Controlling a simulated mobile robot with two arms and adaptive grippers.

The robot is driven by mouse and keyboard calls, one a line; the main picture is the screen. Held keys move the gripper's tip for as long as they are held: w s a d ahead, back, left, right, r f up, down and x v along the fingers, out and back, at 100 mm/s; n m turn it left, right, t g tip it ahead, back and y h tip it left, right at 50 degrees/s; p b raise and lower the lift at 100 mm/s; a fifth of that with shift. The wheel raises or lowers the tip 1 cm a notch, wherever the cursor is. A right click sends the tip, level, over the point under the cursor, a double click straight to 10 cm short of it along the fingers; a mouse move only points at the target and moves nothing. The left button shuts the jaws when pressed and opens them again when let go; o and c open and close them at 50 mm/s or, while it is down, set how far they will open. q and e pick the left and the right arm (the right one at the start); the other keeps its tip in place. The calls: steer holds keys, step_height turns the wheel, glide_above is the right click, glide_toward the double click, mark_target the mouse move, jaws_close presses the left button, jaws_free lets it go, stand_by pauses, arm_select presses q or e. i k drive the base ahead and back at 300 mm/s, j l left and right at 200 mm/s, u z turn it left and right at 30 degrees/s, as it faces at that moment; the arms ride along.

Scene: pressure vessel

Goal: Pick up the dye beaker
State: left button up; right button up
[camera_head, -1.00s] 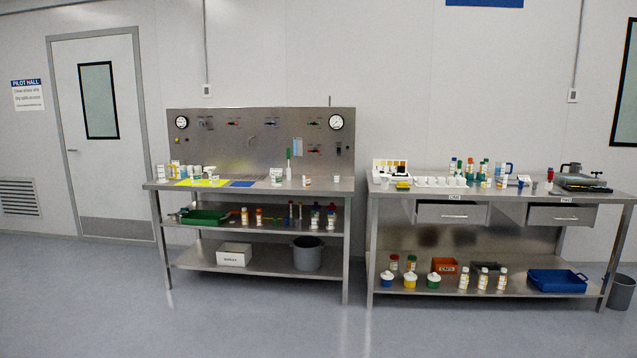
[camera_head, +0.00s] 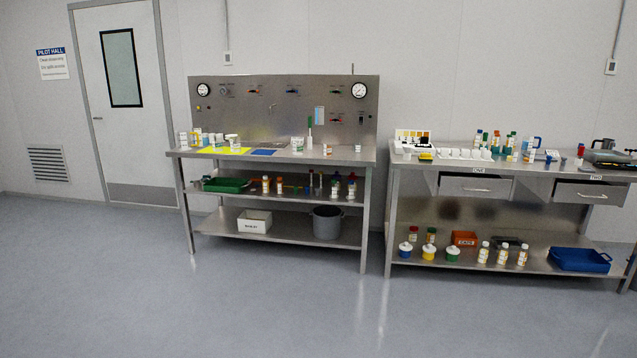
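I cannot pick out the dye beaker for certain at this distance. A small pale labelled beaker (camera_head: 297,145) stands on the top of the left steel bench (camera_head: 345,156). Another small white labelled vessel (camera_head: 233,141) stands by the yellow mat (camera_head: 225,151), near several small bottles at the bench's left end. The labels are too small to read. Neither of my grippers is in view.
A second steel bench (camera_head: 405,165) with two drawers stands to the right, with bottles and trays on it. A grey bucket (camera_head: 327,224) and a white box (camera_head: 254,223) sit on the left bench's lower shelf. The floor (camera_head: 200,310) in front is clear.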

mark_target(328, 146)
steer(key=i+z, duration=0.3)
steer(key=i, duration=1.3)
